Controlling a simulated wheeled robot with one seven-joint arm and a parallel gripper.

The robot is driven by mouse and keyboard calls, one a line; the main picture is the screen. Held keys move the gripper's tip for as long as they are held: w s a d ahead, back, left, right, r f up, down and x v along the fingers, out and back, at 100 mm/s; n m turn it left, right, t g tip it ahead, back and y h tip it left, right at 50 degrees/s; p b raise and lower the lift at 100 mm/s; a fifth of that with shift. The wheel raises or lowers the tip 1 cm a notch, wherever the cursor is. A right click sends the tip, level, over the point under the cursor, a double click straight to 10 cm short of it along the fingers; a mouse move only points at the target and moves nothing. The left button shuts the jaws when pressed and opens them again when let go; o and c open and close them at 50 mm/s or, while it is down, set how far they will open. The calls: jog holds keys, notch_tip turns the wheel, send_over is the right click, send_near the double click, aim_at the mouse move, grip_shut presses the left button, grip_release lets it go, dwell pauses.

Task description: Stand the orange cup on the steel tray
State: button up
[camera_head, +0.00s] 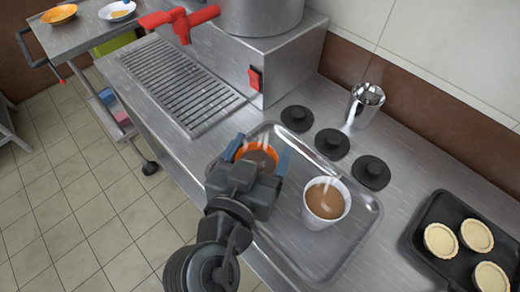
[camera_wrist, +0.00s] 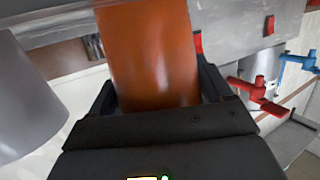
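The orange cup (camera_head: 262,148), with brown liquid inside, is between the blue-tipped fingers of my gripper (camera_head: 259,155), over the far left part of the steel tray (camera_head: 335,262). In the wrist view the orange cup (camera_wrist: 150,55) fills the space between both dark fingers of my gripper (camera_wrist: 160,90), which look closed on its sides. My gripper hides the cup's lower part in the head view, so I cannot tell whether its base touches the tray.
A white cup (camera_head: 325,204) of brown drink stands on the tray to the right. Black lidded knobs (camera_head: 331,143) line the tray's far side, near a shiny metal canister (camera_head: 364,104). A dark pan (camera_head: 436,222) of pastry shells is at right. A drain grate (camera_head: 178,84) lies left.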

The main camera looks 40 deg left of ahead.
jog(key=o, duration=0.3)
jog(key=shift+o, duration=0.2)
jog(key=shift+r, duration=0.2)
jog(key=b+v, duration=0.1)
jog(key=v, duration=1.1)
jog(key=shift+b, duration=0.3)
jog(key=shift+f, duration=0.1)
